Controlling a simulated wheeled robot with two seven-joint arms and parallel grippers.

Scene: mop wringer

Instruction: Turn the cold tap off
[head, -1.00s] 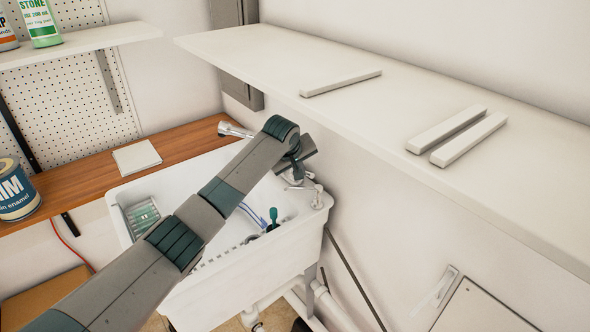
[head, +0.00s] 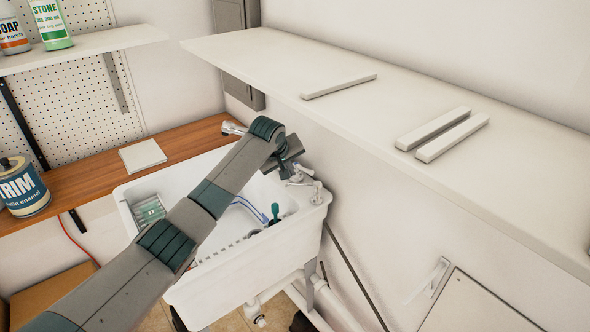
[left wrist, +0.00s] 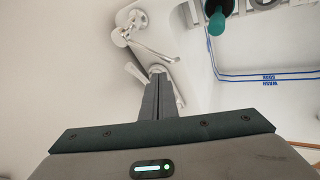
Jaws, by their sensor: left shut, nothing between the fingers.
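A white utility sink (head: 270,255) stands in the corner. Chrome tap fittings (head: 302,171) are at its back right, beside my left gripper (head: 283,170). Another chrome part (head: 233,128) shows at the far left of the arm's end; I cannot tell whether it is the spout. In the left wrist view, my shut, empty fingers (left wrist: 158,73) point at the tap body (left wrist: 140,22); a lever (left wrist: 134,71) lies just left of the fingertips. I cannot tell whether they touch, or which handle is cold. My right gripper is out of view.
A white shelf (head: 370,110) overhangs the right of the sink. A wooden counter (head: 190,140) with a white tile (head: 142,155) and paint can (head: 22,187) is at left. A teal-handled thing (head: 275,212) is inside the sink, and also in the wrist view (left wrist: 215,20).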

